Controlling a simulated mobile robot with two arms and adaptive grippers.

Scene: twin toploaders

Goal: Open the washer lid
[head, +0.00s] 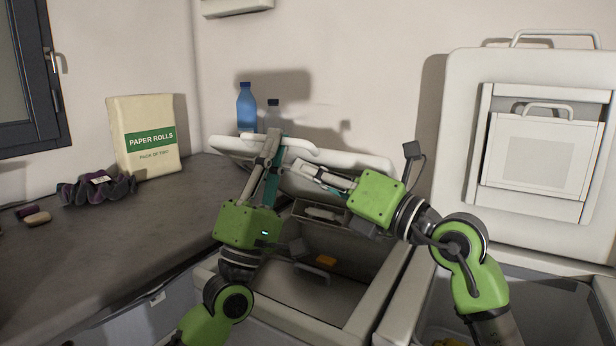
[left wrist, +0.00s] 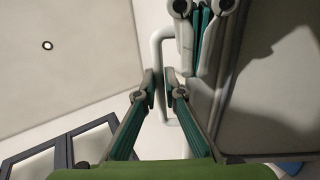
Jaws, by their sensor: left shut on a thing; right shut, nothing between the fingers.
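The left toploader (head: 385,290) has its white lid (head: 362,162) raised, seen nearly edge-on above the open top. My left gripper (head: 272,138) is at the lid's front edge, shut on a white bar handle. In the left wrist view, the handle (left wrist: 159,42) is a bent white bar passing between the fingertips of my left gripper (left wrist: 160,90). My right gripper (head: 305,170) is shut and empty beside the lid's underside, just right of the left gripper. It also shows in the left wrist view (left wrist: 204,22), close to the lid panel.
The second toploader's lid (head: 462,110) stands upright at the right. A paper rolls pack (head: 150,165), a dark scrunchie (head: 97,190) and a soap-like bar (head: 37,219) are on the left counter (head: 120,235).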

